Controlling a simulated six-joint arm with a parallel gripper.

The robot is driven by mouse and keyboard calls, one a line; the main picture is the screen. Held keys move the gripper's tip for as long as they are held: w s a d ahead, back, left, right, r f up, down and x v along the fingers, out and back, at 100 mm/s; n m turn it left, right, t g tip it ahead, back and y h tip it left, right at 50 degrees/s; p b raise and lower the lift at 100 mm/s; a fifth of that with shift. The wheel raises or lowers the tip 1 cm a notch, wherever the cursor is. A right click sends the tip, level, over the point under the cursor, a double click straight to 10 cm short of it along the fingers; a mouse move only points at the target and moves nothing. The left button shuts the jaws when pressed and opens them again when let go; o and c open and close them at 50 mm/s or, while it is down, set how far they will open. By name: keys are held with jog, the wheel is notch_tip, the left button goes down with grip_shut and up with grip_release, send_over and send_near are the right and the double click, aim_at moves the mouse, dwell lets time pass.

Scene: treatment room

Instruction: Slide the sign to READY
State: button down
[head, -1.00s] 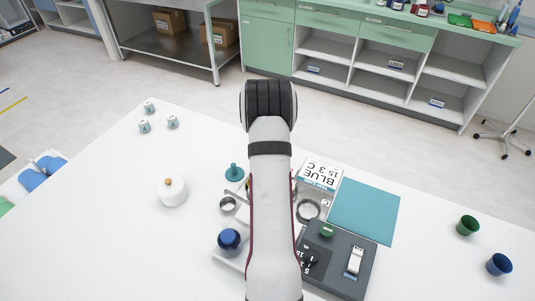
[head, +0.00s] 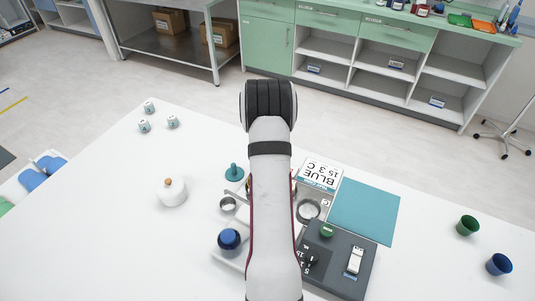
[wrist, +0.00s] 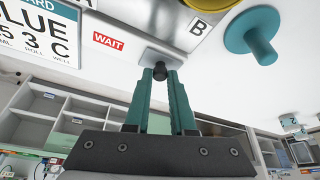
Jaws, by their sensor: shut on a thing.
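The sign is a low sliding piece with a grey plate (wrist: 158,57) and a small black knob (wrist: 159,72), seen in the wrist view. A red WAIT label (wrist: 108,41) shows to the left of the plate. No READY label can be read. My gripper (wrist: 160,80) has teal fingers, and their tips are closed on the black knob. In the head view my arm hides the gripper and the sign.
A BLUE card (head: 320,174) stands beside my arm, with a teal mat (head: 364,211) to its right. A teal knobbed piece (wrist: 250,34) and a B tag (wrist: 198,27) are near the sign. A dark grey device (head: 340,262) sits in front.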

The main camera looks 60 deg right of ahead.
jog(key=shift+s, duration=0.1)
jog(key=s, duration=0.6)
jog(key=shift+s, duration=0.3)
jog(key=c, duration=0.8)
grip_release()
jog(key=shift+o, duration=0.2)
jog(key=v, duration=1.5)
jog(key=shift+a+r, duration=0.25)
jog(key=shift+r, duration=0.05)
jog(key=shift+s, duration=0.15)
